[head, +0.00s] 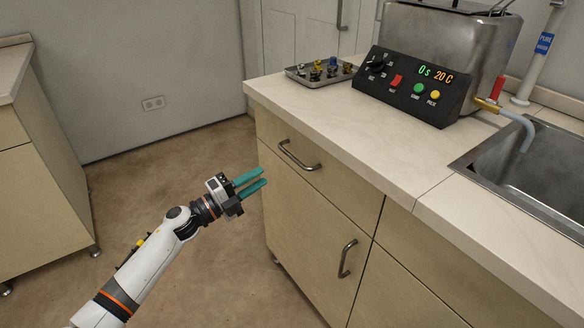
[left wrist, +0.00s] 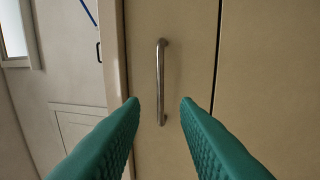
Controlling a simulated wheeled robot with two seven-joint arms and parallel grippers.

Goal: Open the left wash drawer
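The left wash drawer (head: 340,184) is the narrow beige front under the countertop and looks closed. Its silver bar handle (head: 298,156) runs along the front in the head view. In the left wrist view the handle (left wrist: 161,82) appears upright, ahead of and between my fingertips. My left gripper (head: 264,177) has teal fingers pointing at the cabinet, apart from the handle. The fingers (left wrist: 162,102) are spread with nothing between them; the gripper is open. My right gripper is out of view.
Below the drawer is a cabinet door with a handle (head: 347,258). The countertop (head: 400,160) holds a metal tray (head: 309,80) of small parts and a control box (head: 412,85). A sink (head: 540,165) is at right. Another cabinet (head: 30,180) stands left; floor between is clear.

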